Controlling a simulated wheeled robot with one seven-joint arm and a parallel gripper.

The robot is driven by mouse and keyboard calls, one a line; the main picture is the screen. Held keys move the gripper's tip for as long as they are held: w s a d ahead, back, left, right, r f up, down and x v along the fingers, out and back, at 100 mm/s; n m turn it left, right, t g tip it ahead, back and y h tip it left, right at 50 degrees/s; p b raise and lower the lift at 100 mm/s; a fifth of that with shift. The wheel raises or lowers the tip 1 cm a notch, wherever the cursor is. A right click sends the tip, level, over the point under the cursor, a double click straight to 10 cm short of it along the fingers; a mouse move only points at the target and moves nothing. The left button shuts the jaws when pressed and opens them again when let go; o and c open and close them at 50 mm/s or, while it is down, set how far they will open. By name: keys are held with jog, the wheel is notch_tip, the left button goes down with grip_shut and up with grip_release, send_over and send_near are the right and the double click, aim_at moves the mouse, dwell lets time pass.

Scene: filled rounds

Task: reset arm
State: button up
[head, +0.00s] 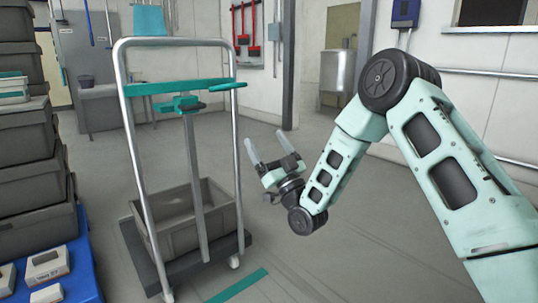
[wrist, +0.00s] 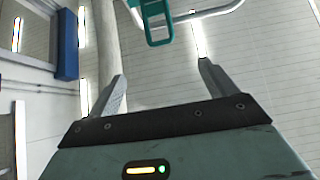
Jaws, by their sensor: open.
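My gripper (head: 268,145) is in the middle of the head view, at the end of my pale green arm. Its two grey fingers point up and are spread apart with nothing between them. In the wrist view, the gripper (wrist: 163,90) also shows both fingers wide apart and empty. It is to the right of a metal trolley (head: 131,160) in the head view and appears apart from it.
The trolley has teal parts and carries a grey crate (head: 180,236). Stacked grey crates (head: 25,195) stand at the left by a blue surface (head: 80,285). Open floor (head: 350,255) lies right of the trolley. A post (head: 289,65) stands behind.

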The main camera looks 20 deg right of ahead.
jog(key=shift+s+f, duration=0.2)
jog(key=shift+s, duration=0.05)
dwell(0.3)
jog(key=a+f+n+g+y, duration=0.1)
jog(key=a+n+g+y, duration=0.15)
jog(key=a+g, duration=0.6)
jog(key=s+a+f+n+g+h, duration=0.25)
jog(key=s+a+f+g, duration=0.3)
jog(key=s+a, duration=0.3)
jog(key=s+d+f+g+h+p, duration=0.15)
jog(key=s+g, duration=0.25)
jog(key=s, duration=0.6)
jog(key=s+d+f+m+g+h, duration=0.1)
jog(key=s+d+g+h, duration=0.15)
jog(key=s, duration=0.75)
jog(key=s+d+f+g+h, duration=0.1)
jog(key=s+g+h, duration=0.3)
jog(key=s, duration=0.5)
notch_tip(320, 180, up, 38)
jog(key=s+d+p, duration=0.1)
jog(key=p, duration=3.7)
jog(key=shift+s+r+g, duration=0.15)
jog(key=shift+s+g, duration=0.1)
jog(key=shift+g, duration=0.2)
